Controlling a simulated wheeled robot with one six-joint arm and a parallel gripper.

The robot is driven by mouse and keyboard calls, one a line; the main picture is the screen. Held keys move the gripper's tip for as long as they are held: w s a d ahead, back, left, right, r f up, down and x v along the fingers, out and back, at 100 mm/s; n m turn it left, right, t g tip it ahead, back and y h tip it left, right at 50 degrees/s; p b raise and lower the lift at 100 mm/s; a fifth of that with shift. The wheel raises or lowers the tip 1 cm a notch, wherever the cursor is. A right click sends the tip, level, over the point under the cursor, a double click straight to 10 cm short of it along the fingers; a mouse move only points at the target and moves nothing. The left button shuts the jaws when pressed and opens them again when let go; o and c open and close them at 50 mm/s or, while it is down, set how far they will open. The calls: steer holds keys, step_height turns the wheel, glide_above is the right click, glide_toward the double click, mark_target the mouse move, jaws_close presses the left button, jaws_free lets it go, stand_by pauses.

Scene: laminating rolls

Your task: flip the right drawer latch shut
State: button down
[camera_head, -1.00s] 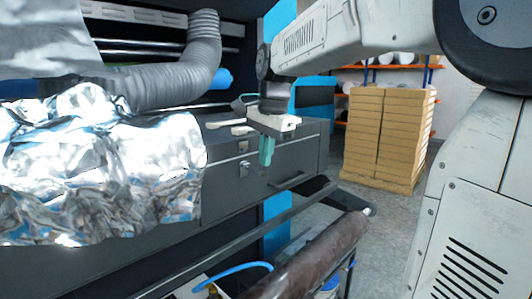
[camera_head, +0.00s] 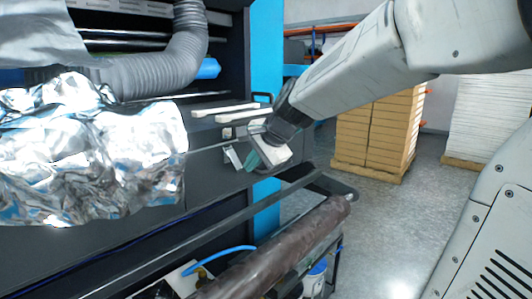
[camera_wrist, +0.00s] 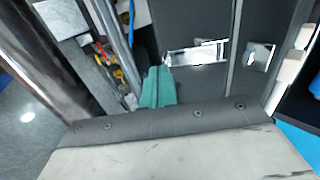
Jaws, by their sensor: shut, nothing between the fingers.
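The dark grey drawer front (camera_head: 205,170) carries the right latch. Its shiny metal lever (camera_head: 233,156) stands at a tilt, below a small metal catch (camera_head: 228,132). In the wrist view the lever (camera_wrist: 195,53) is a bright plate, apart from the catch (camera_wrist: 258,57). My gripper (camera_head: 251,161) has teal fingers, pressed together and empty. It is just right of the lever in the head view. In the wrist view the fingertips (camera_wrist: 157,72) are close to the lever's lower end; I cannot tell whether they touch.
Crumpled silver foil (camera_head: 90,150) covers the left side. White handles (camera_head: 238,111) lie on the ledge above the latch. A rail (camera_head: 240,216) and a brown roll (camera_head: 280,250) run below. Stacked boxes (camera_head: 378,135) stand behind on open floor.

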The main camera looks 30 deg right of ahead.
steer(key=f, duration=0.2)
steer(key=shift+w+a+f, duration=0.15)
steer(key=shift+w+f, duration=0.2)
stand_by(1.1)
steer(key=v, duration=0.7)
steer(key=shift+s+r, duration=0.25)
steer(key=shift+r, duration=0.1)
